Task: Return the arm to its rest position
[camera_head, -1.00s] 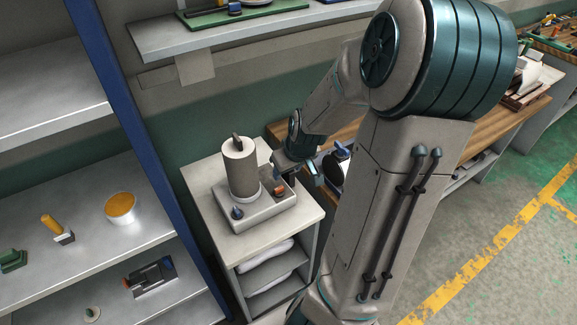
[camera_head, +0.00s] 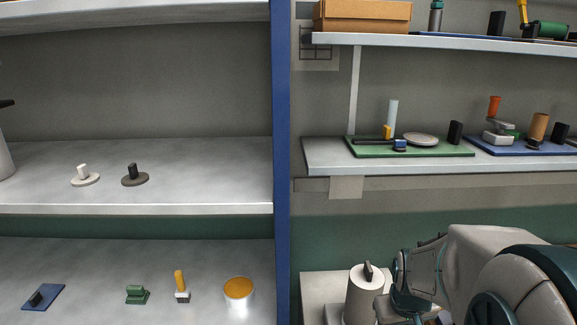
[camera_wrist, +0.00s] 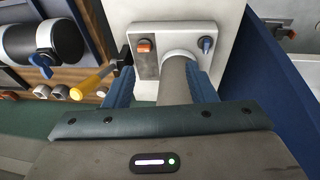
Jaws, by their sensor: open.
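The extruder shows in the wrist view as a grey base (camera_wrist: 148,64) with a pale upright cylinder, an orange button (camera_wrist: 145,46) and a blue knob (camera_wrist: 206,44). In the head view its cylinder (camera_head: 362,298) with a dark top piece stands at the lower middle; the base is mostly cut off. My gripper (camera_wrist: 162,78) is open, with a blue finger on each side of the cylinder in the wrist view. I cannot tell how close the fingers are to it. In the head view my arm reaches in from the lower right, its wrist beside the cylinder; the fingers are not clear there.
A blue post (camera_head: 281,160) stands left of the extruder. A wall shelf (camera_head: 330,165) hangs above the arm. A wooden bench with tools, including a yellow-handled one (camera_wrist: 92,82), lies beside the extruder stand.

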